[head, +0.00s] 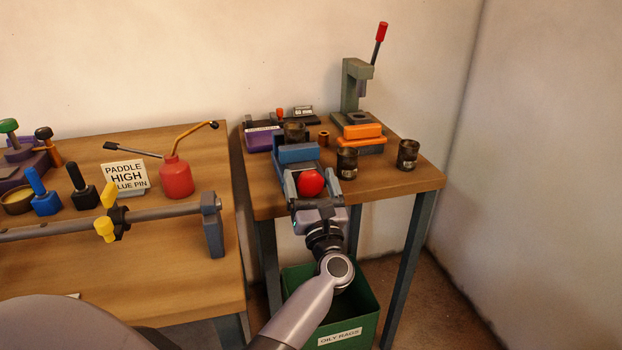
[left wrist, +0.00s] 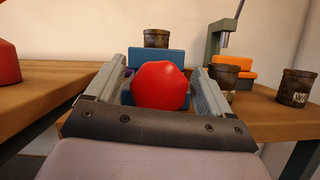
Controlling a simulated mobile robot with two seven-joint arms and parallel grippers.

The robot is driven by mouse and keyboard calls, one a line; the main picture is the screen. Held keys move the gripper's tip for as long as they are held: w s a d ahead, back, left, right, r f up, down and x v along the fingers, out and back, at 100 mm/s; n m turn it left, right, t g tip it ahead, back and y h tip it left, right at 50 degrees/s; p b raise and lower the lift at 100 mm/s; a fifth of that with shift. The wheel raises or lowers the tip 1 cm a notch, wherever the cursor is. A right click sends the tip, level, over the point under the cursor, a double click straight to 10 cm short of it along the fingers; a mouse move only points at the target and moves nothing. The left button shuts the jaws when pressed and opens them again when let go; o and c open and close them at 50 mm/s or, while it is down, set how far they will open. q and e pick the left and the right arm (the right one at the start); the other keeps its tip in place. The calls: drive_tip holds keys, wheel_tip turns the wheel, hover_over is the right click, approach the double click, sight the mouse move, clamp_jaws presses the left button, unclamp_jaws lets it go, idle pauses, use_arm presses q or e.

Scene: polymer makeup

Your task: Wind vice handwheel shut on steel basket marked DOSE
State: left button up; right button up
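The vice (head: 298,154) is blue and stands at the front left of the far table; its blue block also shows in the left wrist view (left wrist: 172,58). Its red handwheel (head: 311,183) faces me, and it fills the middle of the left wrist view (left wrist: 160,86). A dark steel basket (head: 295,132) shows just behind the blue block, its lower part hidden; I cannot tell whether the jaws touch it. No DOSE mark is readable. My left gripper (head: 310,182) is open, one finger on each side of the handwheel, with narrow gaps visible. My right gripper is not in view.
Two more dark baskets (head: 347,162) (head: 408,154) stand right of the vice. Behind them are an orange-topped block (head: 362,132) and a lever press (head: 355,85). A green OILY RAGS bin (head: 362,318) is below. The left bench holds a red oil can (head: 177,178).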

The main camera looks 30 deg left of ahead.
use_arm(q)
drive_tip(key=c, duration=0.9)
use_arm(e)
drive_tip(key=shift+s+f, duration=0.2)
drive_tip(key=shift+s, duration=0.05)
use_arm(q)
drive_tip(key=shift+m+t+h, duration=0.3)
drive_tip(key=shift+m, duration=0.3)
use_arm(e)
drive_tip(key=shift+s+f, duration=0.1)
use_arm(q)
drive_tip(key=o, duration=1)
drive_tip(key=shift+c, duration=0.2)
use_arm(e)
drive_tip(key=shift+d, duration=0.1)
use_arm(q)
drive_tip(key=shift+f, duration=0.1)
